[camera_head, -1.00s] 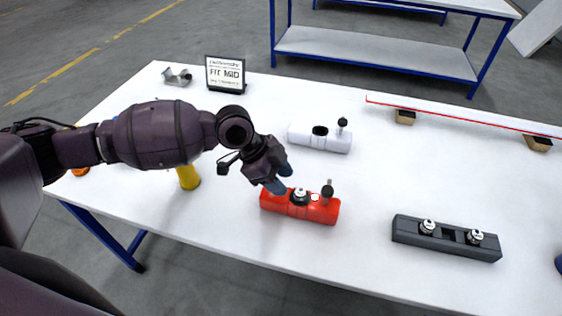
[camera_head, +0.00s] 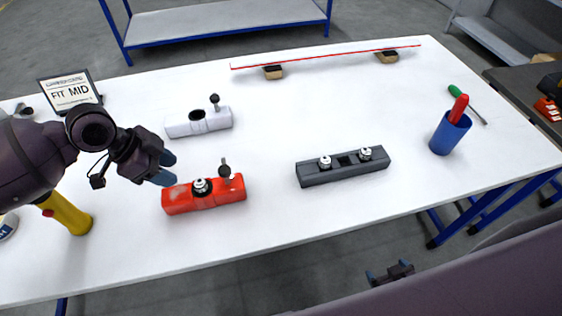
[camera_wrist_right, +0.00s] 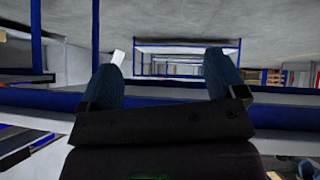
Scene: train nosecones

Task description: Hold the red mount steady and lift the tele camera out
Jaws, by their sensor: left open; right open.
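The red mount (camera_head: 178,202) lies on the white table, left of the middle in the head view. A round camera (camera_head: 202,187) with a silver top and dark ring, seemingly the tele camera, sits in its middle. A dark knobbed post (camera_head: 225,172) stands near the mount's right end. My left gripper (camera_head: 167,168) is open and empty, its blue fingertips close above the mount's left end; contact cannot be told. My right gripper (camera_head: 389,273) is low, beyond the table's front edge. The right wrist view shows it (camera_wrist_right: 163,72) open, with nothing between its fingers.
A white mount (camera_head: 185,128) with a knobbed post lies behind. A dark grey mount (camera_head: 315,178) with two round silver-topped parts lies to the right. A blue cup (camera_head: 448,136), a yellow object (camera_head: 70,217) and a FIT MID sign (camera_head: 70,90) stand on the table. Table between mounts is clear.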

